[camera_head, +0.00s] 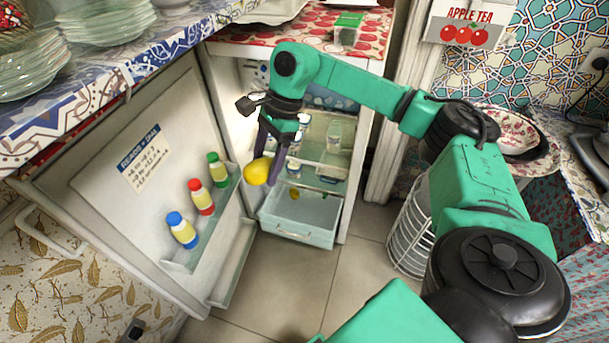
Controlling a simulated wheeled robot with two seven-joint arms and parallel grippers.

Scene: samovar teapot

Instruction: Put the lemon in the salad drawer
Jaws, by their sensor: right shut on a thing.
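The yellow lemon (257,172) is between the fingers of my right gripper (268,165), which is shut on it. They are in front of the open fridge, above and to the left of the salad drawer (298,231). The drawer is a pale, translucent bin at the bottom of the fridge and looks pulled out. A small yellow thing (294,194) and a dark green thing show inside it. My right arm comes in from the right and hides part of the fridge shelves. My left gripper is not in view.
The fridge door (137,178) stands open at the left, with red, green and blue-capped bottles (182,230) in its rack. Jars stand on the shelf (322,160) above the drawer. A white wire basket (408,232) stands at the right. The tiled floor before the drawer is clear.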

